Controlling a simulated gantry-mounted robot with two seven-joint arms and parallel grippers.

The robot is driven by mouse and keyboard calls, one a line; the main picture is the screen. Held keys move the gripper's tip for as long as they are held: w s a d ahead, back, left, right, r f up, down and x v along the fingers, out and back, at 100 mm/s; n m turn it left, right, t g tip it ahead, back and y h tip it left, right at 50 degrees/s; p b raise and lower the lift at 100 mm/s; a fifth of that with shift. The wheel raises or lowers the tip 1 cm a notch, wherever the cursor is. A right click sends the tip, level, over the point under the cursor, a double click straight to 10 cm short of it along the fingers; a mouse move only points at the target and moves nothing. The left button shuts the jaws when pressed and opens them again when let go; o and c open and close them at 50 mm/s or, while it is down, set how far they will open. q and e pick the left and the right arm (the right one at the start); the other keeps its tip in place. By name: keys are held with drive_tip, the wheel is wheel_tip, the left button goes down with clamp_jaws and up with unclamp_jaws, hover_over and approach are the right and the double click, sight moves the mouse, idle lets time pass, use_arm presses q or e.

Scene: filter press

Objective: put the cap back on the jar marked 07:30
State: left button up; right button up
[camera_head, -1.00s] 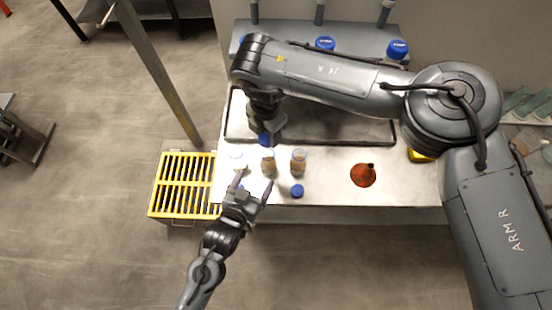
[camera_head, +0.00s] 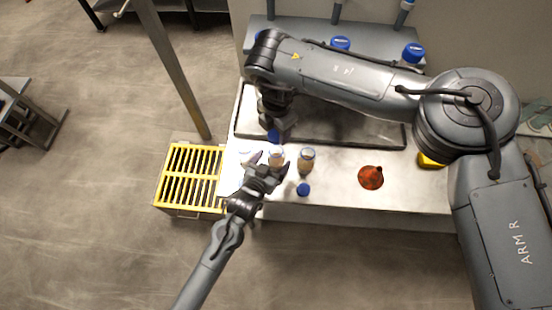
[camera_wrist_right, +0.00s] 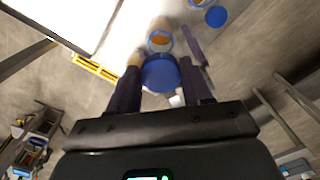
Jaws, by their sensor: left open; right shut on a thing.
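My right gripper (camera_head: 277,128) is shut on a blue cap (camera_head: 273,135). In the right wrist view the cap (camera_wrist_right: 160,73) sits between its fingers, with an open jar (camera_wrist_right: 159,38) of tan-orange content just beyond it. In the head view this jar (camera_head: 276,158) stands on the bench between the fingers of my open left gripper (camera_head: 271,164). I cannot tell if they touch it. A second jar (camera_head: 306,161) stands to its right. Another blue cap (camera_head: 303,189) lies near the bench's front edge. No time marking is readable on either jar.
A small white item (camera_head: 246,158) is left of the jars. A red-brown funnel-like object (camera_head: 370,178) is on the bench to the right. A dark-rimmed tray (camera_head: 350,142) lies behind. Blue-capped containers (camera_head: 413,53) stand at the back. A yellow grate (camera_head: 190,177) adjoins the bench's left.

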sight(272, 162)
use_arm(q)
drive_tip(key=shift+x, duration=1.7)
drive_tip(key=c, duration=1.5)
use_arm(e)
drive_tip(key=shift+f, duration=2.45)
drive_tip(key=shift+f, duration=0.1)
drive_tip(key=shift+f, duration=0.8)
drive_tip(key=shift+f, duration=0.55)
